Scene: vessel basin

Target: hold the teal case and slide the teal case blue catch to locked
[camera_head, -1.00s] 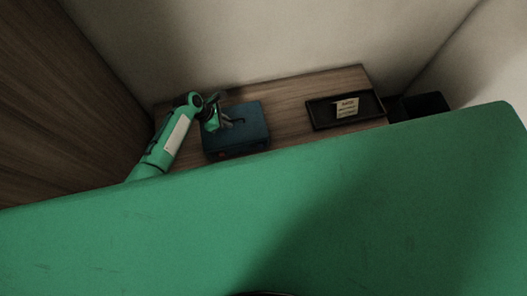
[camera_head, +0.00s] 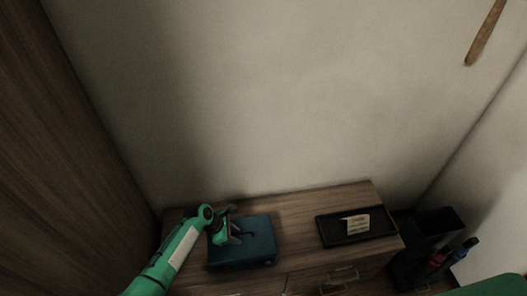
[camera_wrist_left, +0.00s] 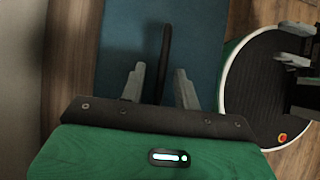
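The teal case (camera_head: 257,243) lies on the left part of the wooden cabinet top. In the left wrist view its teal lid (camera_wrist_left: 110,55) fills the middle. A dark handle (camera_wrist_left: 166,45) stands up from the lid. My left gripper (camera_head: 233,235) is over the case; in the left wrist view its two grey fingers (camera_wrist_left: 159,86) are apart, with the handle between them and gaps beside it. I cannot make out the blue catch. Grey finger-like parts at the right edge of the left wrist view may be my right gripper (camera_wrist_left: 293,46), partly cut off.
A black tray (camera_head: 326,232) with a paper note (camera_head: 356,225) lies right of the case on the cabinet top (camera_head: 296,225). A dark bin (camera_head: 436,225) stands to the right. A wall is behind, and a wooden panel (camera_head: 70,150) is close on the left.

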